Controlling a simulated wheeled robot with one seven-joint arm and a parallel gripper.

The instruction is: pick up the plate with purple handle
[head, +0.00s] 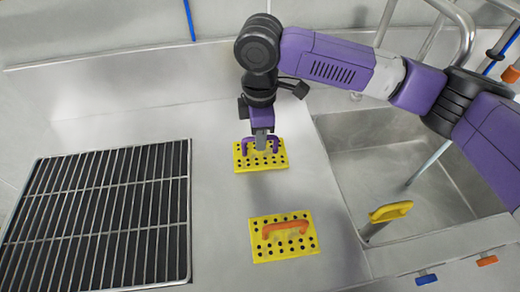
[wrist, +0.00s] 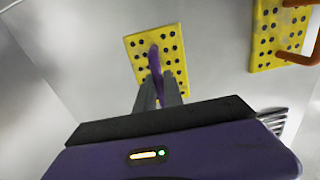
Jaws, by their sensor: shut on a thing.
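The plate with the purple handle is a yellow plate (head: 242,164) with dark holes, lying at the back of the steel counter between the rack and the sink. Its purple handle (head: 275,146) arches over the top. My gripper (head: 261,140) points down from above and is shut on the purple handle. In the wrist view the yellow plate (wrist: 138,48) shows beyond the fingers, with the purple handle (wrist: 155,62) between the fingertips of my gripper (wrist: 158,82). The fingers hide part of the handle. I cannot tell whether the plate touches the counter.
A second yellow plate (head: 260,253) with an orange handle (head: 285,228) lies nearer the front. A black slatted rack (head: 100,215) fills the left. A sink (head: 385,150) is at the right, with a yellow-handled tool (head: 390,211) at its near left edge. Bare counter surrounds the plates.

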